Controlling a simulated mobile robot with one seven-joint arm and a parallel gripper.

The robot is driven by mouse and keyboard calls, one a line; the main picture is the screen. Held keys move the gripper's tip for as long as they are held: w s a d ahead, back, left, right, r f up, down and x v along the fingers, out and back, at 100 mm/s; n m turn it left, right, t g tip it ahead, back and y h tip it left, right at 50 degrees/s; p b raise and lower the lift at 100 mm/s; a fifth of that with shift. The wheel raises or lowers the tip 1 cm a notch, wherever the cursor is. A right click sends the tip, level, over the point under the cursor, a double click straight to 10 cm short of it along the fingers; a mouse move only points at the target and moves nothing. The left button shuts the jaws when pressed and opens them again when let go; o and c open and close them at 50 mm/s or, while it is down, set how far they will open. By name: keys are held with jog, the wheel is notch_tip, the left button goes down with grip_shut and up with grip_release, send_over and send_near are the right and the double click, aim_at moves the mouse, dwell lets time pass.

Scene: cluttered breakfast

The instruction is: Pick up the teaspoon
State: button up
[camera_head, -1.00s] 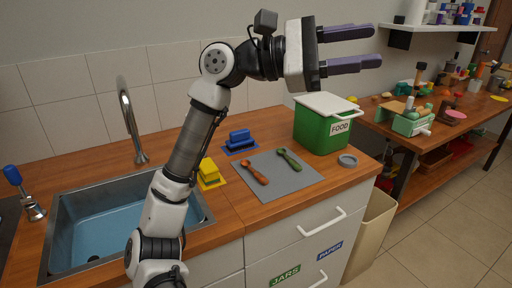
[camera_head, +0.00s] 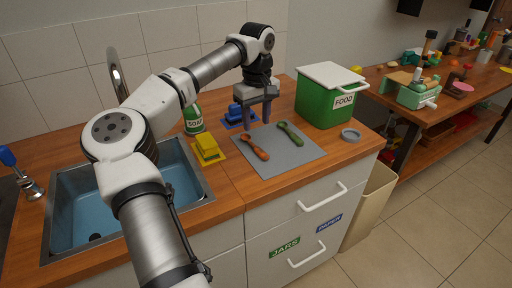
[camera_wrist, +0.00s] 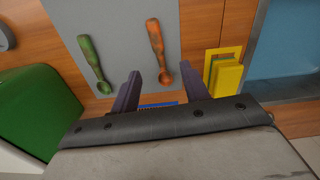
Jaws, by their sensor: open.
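Two spoons lie on a grey mat (camera_head: 277,166). One is orange-brown (camera_head: 256,149) and one is green (camera_head: 292,135); I cannot tell which is the teaspoon. In the wrist view, the orange-brown spoon (camera_wrist: 158,48) points its near end between my fingertips, closer to the right finger, and the green spoon (camera_wrist: 94,62) lies left of the left finger. My gripper (camera_head: 257,123) points down, open and empty, above the mat's back edge behind the spoons. In the wrist view my gripper (camera_wrist: 160,71) shows both fingers apart. Its exact height is unclear.
A green FOOD bin (camera_head: 322,105) stands to the right, with a grey ring (camera_head: 350,134) near it. The sink (camera_head: 120,190) is further left.

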aim_at(257, 147)
notch_tip(257, 147, down, 9)
jog(key=shift+w+r+p, duration=0.1)
jog(key=shift+p, duration=0.8)
grip_shut()
